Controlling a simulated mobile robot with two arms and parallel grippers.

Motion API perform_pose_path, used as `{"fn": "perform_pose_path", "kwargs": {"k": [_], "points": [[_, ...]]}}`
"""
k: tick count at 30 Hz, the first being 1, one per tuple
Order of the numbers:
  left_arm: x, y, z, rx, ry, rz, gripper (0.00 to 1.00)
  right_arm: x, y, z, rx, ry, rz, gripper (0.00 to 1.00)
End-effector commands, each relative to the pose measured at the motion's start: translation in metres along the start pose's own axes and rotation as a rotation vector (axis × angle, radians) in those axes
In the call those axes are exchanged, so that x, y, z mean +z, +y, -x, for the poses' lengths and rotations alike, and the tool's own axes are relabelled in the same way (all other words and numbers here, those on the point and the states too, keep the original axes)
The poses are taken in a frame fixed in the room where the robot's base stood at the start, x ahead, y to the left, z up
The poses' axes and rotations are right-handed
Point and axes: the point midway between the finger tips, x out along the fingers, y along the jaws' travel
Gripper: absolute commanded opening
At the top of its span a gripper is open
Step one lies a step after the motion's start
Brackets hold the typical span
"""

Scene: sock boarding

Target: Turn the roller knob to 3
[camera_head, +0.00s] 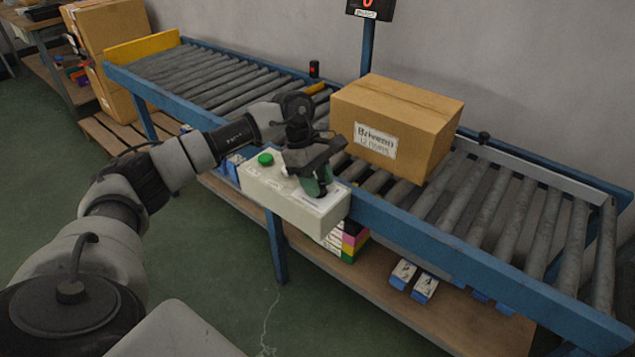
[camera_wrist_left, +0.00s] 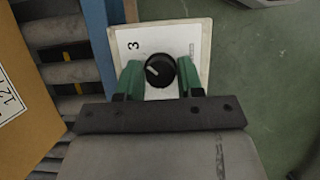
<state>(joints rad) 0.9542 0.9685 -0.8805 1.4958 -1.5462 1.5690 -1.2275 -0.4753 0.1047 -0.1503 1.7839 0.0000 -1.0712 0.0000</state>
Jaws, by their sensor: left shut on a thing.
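The roller knob (camera_wrist_left: 161,70) is black and round with a white pointer mark on the left part of its face. It sits on a white plate (camera_wrist_left: 193,36) with a printed 3 near it, up and to the left of the knob. I cannot tell exactly which number the pointer meets. My left gripper (camera_wrist_left: 160,78) has its green fingers on both sides of the knob and is shut on it. In the head view my left gripper (camera_head: 317,184) is over the right end of the pale control box (camera_head: 264,183) and hides the knob. My right gripper is not in view.
A green button (camera_head: 265,159) is on the box's left part. A large carton (camera_head: 418,125) stands on the roller conveyor (camera_head: 475,205) right behind the gripper. A display (camera_head: 369,10) is on a post behind. Small boxes (camera_head: 414,281) lie on the lower shelf.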

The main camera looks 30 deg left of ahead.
Motion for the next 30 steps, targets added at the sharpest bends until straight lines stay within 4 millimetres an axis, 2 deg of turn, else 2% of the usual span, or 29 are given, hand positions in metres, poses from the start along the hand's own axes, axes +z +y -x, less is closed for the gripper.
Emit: {"fn": "perform_pose_path", "kwargs": {"k": [16,17,21,30], "points": [[0.0000,0.0006,0.0009,-0.008,0.000,-0.026,0.13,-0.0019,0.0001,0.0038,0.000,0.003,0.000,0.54],[0.0000,0.0006,0.0009,-0.008,0.001,-0.026,0.40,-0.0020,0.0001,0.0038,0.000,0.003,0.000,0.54],[-0.0001,0.0004,0.0007,-0.009,0.001,-0.026,0.59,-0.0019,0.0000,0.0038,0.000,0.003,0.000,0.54],[-0.0002,0.0004,0.0031,-0.009,0.001,-0.025,0.59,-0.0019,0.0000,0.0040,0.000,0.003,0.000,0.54]]}}
